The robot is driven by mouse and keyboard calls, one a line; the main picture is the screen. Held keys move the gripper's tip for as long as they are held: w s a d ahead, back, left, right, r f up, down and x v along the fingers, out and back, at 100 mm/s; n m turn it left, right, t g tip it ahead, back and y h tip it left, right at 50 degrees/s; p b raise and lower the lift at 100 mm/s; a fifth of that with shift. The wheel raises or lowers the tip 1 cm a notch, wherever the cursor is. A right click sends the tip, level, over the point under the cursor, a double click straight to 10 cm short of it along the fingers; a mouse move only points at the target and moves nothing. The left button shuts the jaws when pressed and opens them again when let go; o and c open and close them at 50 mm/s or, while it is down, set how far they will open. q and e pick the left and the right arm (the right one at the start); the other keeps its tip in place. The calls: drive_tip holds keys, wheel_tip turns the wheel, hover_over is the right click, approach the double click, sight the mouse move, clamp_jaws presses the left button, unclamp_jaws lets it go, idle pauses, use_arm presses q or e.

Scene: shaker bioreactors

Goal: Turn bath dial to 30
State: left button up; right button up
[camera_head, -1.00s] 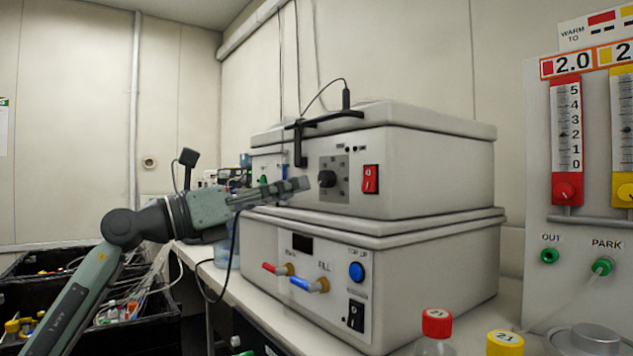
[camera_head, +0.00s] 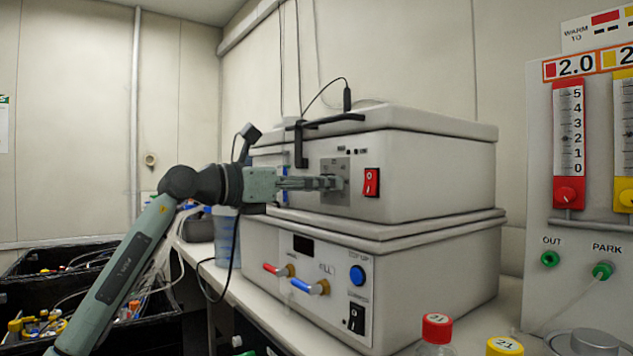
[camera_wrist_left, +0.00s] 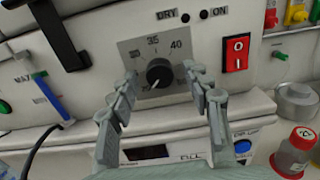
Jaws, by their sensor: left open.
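The bath dial is a black knob (camera_wrist_left: 159,73) on a grey square plate (camera_wrist_left: 150,50) on the upper white box. In the left wrist view the plate shows 35 at the top and 40 at the upper right. The knob's pale pointer line points to the lower left; the number there is partly hidden. My left gripper (camera_wrist_left: 160,90) is open, with one finger on each side of the knob, and does not visibly hold it. In the head view my left gripper (camera_head: 335,183) reaches the plate and covers the knob. My right gripper is not in view.
A red rocker switch (camera_head: 371,182) sits right of the dial. A black bracket (camera_head: 300,140) hangs on the box's upper left. The lower box has red and blue taps (camera_head: 310,287) and a blue button (camera_head: 357,275). Capped bottles (camera_head: 437,328) stand at the front right.

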use_arm(q)
drive_tip(key=shift+c, duration=0.5)
clamp_jaws()
drive_tip(key=m+b, duration=0.4)
drive_tip(key=m, duration=1.3)
drive_tip(key=shift+a+r+m+b, duration=0.1)
drive_tip(key=shift+m+b, duration=0.2)
drive_tip(key=shift+b, duration=0.05)
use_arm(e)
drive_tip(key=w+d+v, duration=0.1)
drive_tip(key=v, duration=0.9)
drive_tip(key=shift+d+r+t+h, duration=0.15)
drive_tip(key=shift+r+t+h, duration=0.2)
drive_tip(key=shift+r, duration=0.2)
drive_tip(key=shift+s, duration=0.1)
